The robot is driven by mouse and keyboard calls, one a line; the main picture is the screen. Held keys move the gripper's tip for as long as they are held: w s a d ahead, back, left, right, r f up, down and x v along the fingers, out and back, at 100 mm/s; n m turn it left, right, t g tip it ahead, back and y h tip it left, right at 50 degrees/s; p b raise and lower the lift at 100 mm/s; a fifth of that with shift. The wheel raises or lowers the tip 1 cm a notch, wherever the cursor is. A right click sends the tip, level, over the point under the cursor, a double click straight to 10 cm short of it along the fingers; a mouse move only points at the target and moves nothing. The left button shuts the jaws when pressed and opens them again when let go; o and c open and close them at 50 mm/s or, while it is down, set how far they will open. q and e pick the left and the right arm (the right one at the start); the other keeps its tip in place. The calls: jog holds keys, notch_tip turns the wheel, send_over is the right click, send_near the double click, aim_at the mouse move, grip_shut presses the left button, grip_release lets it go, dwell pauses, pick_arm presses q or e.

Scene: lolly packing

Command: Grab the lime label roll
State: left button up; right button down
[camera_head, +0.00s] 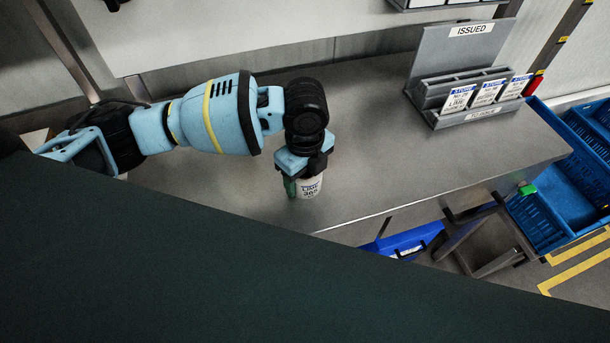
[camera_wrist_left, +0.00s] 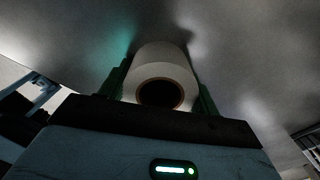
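The lime label roll (camera_head: 311,187) is white with LIME printed on its side. It is upright at the front part of the grey bench, below my left gripper (camera_head: 302,180). In the left wrist view the roll (camera_wrist_left: 163,62) shows its dark round core and sits between the two green fingers of my left gripper (camera_wrist_left: 162,85). The fingers are close to its sides, but I cannot tell whether both touch it. Whether its base rests on the bench is unclear. My right gripper is not in view.
The bench (camera_head: 400,160) is clear around the roll. A grey rack marked ISSUED (camera_head: 455,55) holds several white cards such as the lime card (camera_head: 459,98) at the back right. Blue crates (camera_head: 570,185) stand beyond the bench's right end. A blue box (camera_head: 400,240) lies below its front edge.

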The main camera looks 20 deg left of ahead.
pick_arm(q)
jog(key=c, duration=0.3)
notch_tip(320, 180, up, 10)
dwell(0.5)
